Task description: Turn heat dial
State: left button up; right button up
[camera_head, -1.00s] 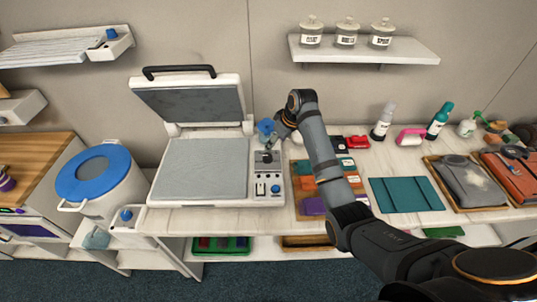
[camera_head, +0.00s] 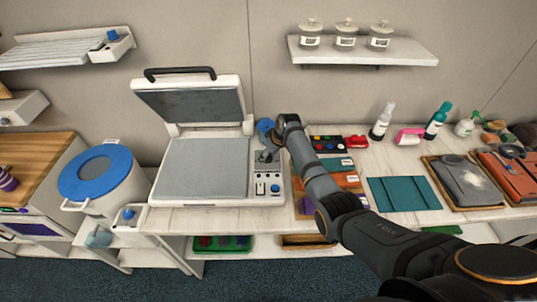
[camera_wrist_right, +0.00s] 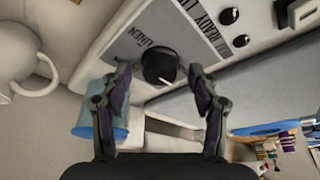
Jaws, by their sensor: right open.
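The heat press (camera_head: 206,169) stands on the white counter with its lid (camera_head: 192,102) raised. Its control panel (camera_head: 267,199) is on its right side. In the right wrist view the heat dial (camera_wrist_right: 160,65) is a round black knob with a pale pointer line, beside printed labels such as "LINEN". My right gripper (camera_head: 267,153) is over the upper part of the panel and covers much of the dial in the head view. Its open fingers (camera_wrist_right: 159,72) straddle the dial, one on each side; I cannot tell whether they touch it. My left gripper is out of view.
A blue cup (camera_head: 265,126) stands just behind the panel, close to my right gripper; it also shows in the right wrist view (camera_wrist_right: 112,124). Coloured folded pieces (camera_head: 335,165) lie right of the press. A blue-rimmed white pot (camera_head: 97,174) stands at left.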

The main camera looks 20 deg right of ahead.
jog(key=c, duration=1.2)
